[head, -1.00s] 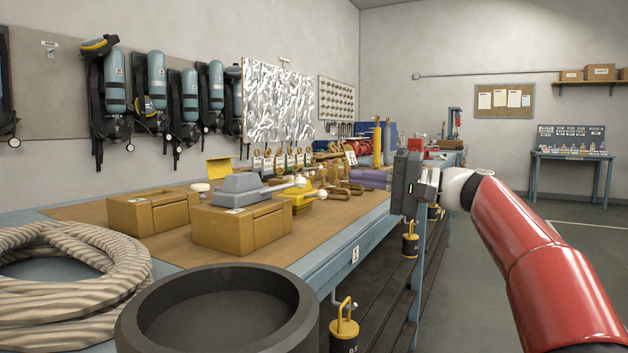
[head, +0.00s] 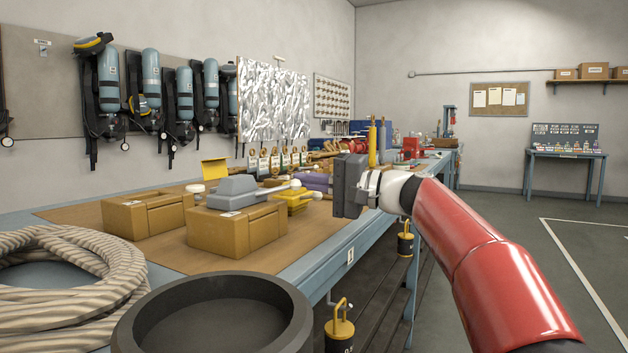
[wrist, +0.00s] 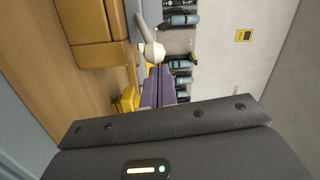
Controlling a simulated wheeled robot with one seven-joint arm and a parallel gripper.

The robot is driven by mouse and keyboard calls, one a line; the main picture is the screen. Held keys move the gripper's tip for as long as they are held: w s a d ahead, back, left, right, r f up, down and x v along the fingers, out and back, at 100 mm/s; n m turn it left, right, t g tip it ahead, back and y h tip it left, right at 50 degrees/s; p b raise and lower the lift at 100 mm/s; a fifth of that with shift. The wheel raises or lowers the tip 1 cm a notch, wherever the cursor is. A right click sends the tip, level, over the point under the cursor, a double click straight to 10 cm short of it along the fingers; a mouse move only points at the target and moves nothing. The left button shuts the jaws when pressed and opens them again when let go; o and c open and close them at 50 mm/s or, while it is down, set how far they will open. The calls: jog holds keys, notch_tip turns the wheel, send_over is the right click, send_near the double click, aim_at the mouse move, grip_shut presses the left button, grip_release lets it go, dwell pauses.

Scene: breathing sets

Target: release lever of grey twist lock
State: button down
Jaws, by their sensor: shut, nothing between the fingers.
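The grey twist lock (head: 232,191) sits on top of an ochre box (head: 238,228) on the workbench. Its grey lever points right and ends in a pale ball knob (head: 295,184). In the wrist view the pale knob (wrist: 154,52) shows at the upper middle, on the end of the grey lever (wrist: 140,24), beside the ochre box (wrist: 97,22). My gripper (head: 347,187) is shut and empty, in the air right of the knob and apart from it.
A second ochre box (head: 147,214) is to the left. Rope (head: 70,270) and a black round tub (head: 212,318) are in front. Open floor lies right of the bench (head: 328,263).

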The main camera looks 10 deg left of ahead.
jog(key=shift+s, duration=0.25)
jog(key=shift+s+f+b, duration=0.1)
jog(key=shift+b, duration=0.2)
jog(key=s+a+m+t+h+b, duration=0.3)
jog(key=s+m+t+h, duration=0.3)
jog(key=s+t, duration=0.4)
jog(key=shift+s+m+t+h+b, duration=0.3)
jog(key=shift+s+m+b, duration=0.45)
jog(key=shift+s, duration=0.8)
